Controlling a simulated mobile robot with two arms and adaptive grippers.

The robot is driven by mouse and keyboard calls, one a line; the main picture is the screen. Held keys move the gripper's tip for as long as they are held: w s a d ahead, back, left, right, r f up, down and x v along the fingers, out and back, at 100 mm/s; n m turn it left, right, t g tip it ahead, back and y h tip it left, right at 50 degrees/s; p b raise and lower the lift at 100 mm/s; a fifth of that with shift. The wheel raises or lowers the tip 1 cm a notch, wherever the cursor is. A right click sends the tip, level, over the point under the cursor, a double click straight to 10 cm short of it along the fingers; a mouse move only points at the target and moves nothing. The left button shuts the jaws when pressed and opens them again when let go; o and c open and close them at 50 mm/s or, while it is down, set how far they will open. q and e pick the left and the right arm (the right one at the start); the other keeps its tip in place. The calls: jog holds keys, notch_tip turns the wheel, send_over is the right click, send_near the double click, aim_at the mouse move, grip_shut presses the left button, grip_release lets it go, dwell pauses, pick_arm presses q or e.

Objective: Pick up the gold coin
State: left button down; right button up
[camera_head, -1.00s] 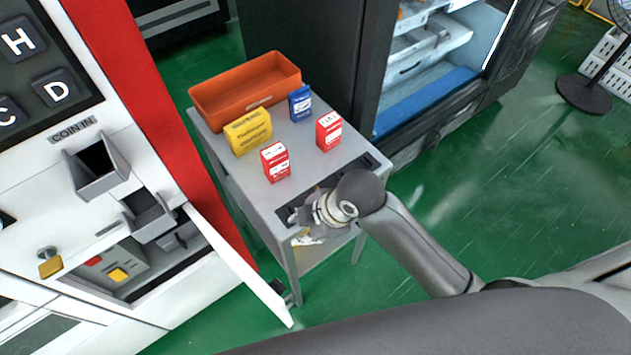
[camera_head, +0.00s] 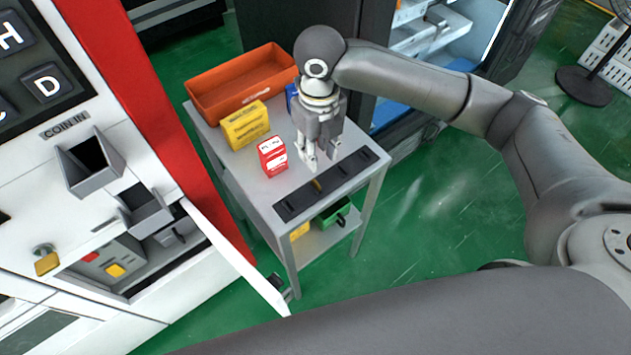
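A small gold piece, seemingly the gold coin (camera_head: 317,186), shows in a slot of the black compartment tray (camera_head: 290,207) along the front edge of the grey table. It is too small to make out clearly. My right gripper (camera_head: 320,160) points down over the table, just behind the tray. Its two fingertips are apart, with nothing seen between them. It is a short way behind the gold piece. My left gripper is out of view.
An orange bin (camera_head: 235,88), a yellow box (camera_head: 245,126), a red box (camera_head: 272,157) and a partly hidden blue box (camera_head: 291,97) stand on the table. The vending machine's open white door (camera_head: 235,255) is at left. A green bin (camera_head: 334,213) sits on the lower shelf.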

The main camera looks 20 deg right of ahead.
send_over(314, 180)
jog(key=f, duration=0.3)
jog(key=d+f, duration=0.1)
jog(key=f, duration=0.3)
jog(key=a+f+p, duration=0.1)
jog(key=f, duration=0.1)
jog(key=shift+f+p, duration=0.3)
jog(key=shift+f, duration=0.45)
grip_shut()
